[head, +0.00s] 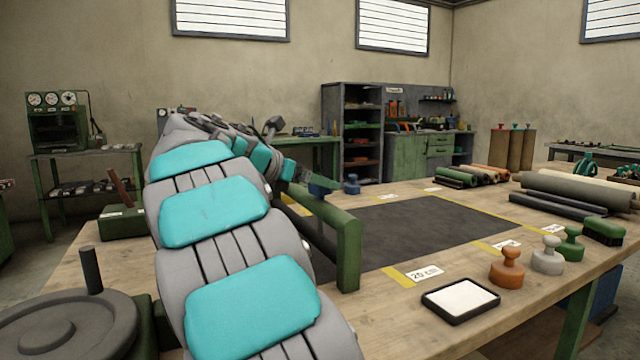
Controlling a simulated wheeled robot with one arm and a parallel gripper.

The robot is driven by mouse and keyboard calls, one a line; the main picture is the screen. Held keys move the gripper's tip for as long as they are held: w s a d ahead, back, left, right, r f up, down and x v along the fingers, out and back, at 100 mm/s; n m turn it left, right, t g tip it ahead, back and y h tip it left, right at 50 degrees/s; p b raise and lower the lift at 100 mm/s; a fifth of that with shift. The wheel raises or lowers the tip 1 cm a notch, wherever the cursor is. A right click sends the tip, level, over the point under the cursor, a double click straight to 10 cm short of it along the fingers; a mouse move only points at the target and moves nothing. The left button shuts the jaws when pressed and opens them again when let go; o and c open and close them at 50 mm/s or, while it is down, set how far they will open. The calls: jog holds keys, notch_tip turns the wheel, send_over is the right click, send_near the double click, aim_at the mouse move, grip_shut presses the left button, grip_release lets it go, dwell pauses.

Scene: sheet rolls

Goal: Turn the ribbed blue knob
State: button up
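A blue ribbed-looking knob (321,187) shows small at the far end of the green frame (347,250), just beyond my arm's end. A second blue piece (351,185), with a small round top and a wider base, stands just right of it. My gripper (303,175) is at the far end of my arm, close to the left side of the knob. I cannot tell whether they touch. The fingers are too small and partly hidden to show whether they are open or shut. My arm covers much of the green frame and what lies behind it.
A dark mat (420,228) lies on the wooden bench. Orange (507,268), white (548,257) and green (571,245) handled pieces stand at right, near a black-rimmed tray (460,300). Sheet rolls (575,190) lie at the back right. A grey wheel (65,325) is front left.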

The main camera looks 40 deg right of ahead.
jog(key=shift+x, duration=1.1)
jog(key=c, duration=1.4)
